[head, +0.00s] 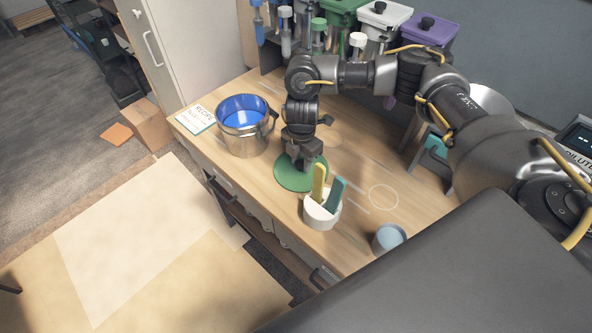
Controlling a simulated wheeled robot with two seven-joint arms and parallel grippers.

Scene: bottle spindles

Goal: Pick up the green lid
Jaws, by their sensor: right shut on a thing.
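The green lid (291,177) is a flat green disc on or just above the wooden counter, in the middle of the head view. My right gripper (303,163) points down over the lid's upper right part and is shut on it. The fingertips and the part they grip are mostly hidden by the gripper body. I cannot tell whether the lid still touches the counter. My left gripper is not in view.
A metal pot (243,143) with a blue inside stands left of the lid, beside a recipe card (196,119). A white cup (321,214) with yellow and teal tools stands close in front. A blue-grey cup (388,238) is at the front right. Bottles and coloured containers line the back.

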